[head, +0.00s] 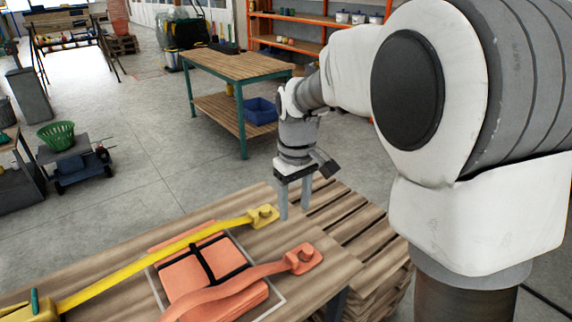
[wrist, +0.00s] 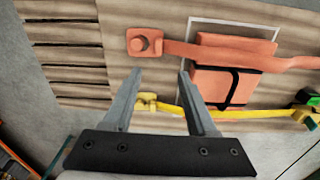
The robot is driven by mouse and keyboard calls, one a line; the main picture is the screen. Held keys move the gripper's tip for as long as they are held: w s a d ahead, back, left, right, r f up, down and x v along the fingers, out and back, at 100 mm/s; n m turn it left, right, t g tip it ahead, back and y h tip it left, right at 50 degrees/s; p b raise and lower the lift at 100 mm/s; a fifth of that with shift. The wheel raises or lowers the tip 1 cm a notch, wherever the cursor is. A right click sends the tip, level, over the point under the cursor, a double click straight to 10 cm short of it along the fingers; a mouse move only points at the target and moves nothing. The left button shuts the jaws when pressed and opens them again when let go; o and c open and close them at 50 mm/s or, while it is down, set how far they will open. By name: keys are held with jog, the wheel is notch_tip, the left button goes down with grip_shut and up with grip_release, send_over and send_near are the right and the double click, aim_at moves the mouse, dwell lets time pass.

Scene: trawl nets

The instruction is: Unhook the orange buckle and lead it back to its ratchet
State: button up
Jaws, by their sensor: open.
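The orange buckle (head: 303,259) lies flat near the bench's right end, with a round knob at its middle; it also shows in the wrist view (wrist: 145,43). An orange strap (head: 232,286) runs from it across an orange folded bundle (head: 190,272) bound with black bands. In the wrist view the strap (wrist: 300,62) leaves at the right edge; I cannot make out its ratchet. My gripper (head: 295,214) is open and empty, above the bench's end, beyond the orange buckle and close to the yellow buckle. In the wrist view its fingertips (wrist: 160,74) are apart, with the orange buckle ahead.
A white outline surrounds the bundle. A slatted pallet stack (head: 345,222) stands by the bench's end. Another bench stands behind, across clear floor.

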jog(key=w+f, duration=0.1)
jog(key=f, duration=0.1)
jog(key=b, duration=0.4)
send_near(292, 256)
notch_tip(292, 256, down, 10)
jog(key=shift+f, duration=0.15)
grip_shut()
jog(key=shift+w+d, duration=0.35)
dwell(0.5)
jog(key=shift+r, duration=0.2)
